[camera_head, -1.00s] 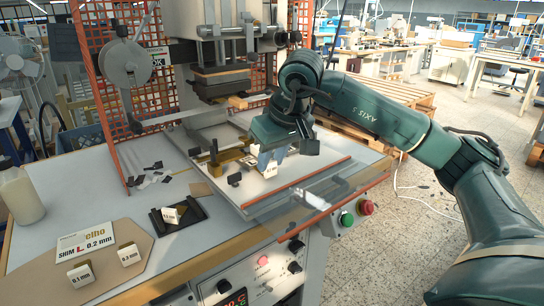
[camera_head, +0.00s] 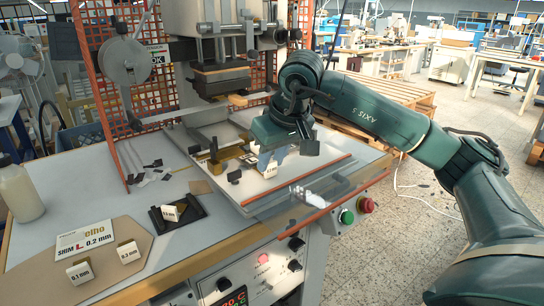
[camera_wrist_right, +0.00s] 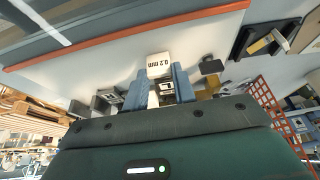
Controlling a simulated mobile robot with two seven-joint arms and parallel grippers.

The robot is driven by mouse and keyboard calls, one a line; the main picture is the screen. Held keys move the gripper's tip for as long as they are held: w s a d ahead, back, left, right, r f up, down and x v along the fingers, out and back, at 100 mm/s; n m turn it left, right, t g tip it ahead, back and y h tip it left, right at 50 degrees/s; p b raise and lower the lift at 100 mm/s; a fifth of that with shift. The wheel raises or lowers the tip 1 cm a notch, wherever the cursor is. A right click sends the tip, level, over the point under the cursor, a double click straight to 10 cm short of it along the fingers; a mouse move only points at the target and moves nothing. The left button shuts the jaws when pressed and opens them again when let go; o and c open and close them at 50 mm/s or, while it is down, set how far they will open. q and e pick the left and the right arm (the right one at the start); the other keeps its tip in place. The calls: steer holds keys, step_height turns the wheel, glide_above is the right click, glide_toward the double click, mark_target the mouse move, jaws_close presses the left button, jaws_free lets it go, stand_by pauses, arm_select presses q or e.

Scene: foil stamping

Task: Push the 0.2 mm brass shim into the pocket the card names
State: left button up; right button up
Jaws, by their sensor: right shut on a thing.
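My right gripper (camera_head: 271,158) is over the plate of the press and is shut on the brass shim's white tag block (camera_head: 270,171). In the right wrist view the block (camera_wrist_right: 159,66) reads 0.2 mm and sits at the blue fingertips (camera_wrist_right: 159,86). The thin brass of the shim cannot be made out. A brass fixture (camera_head: 230,154) with black knobs is just left of the gripper. The pockets are hidden or too small to tell. The white card (camera_head: 86,240) reads "SHIM L 0.2 mm". My left gripper is not in view.
Blocks marked 0.1 mm (camera_head: 80,272) and 0.3 mm (camera_head: 128,252) stand on a tan board. A black tray (camera_head: 193,220) holds another small block.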

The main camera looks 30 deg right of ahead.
steer(key=o, duration=1.1)
steer(key=shift+c, duration=0.2)
steer(key=v, duration=1.3)
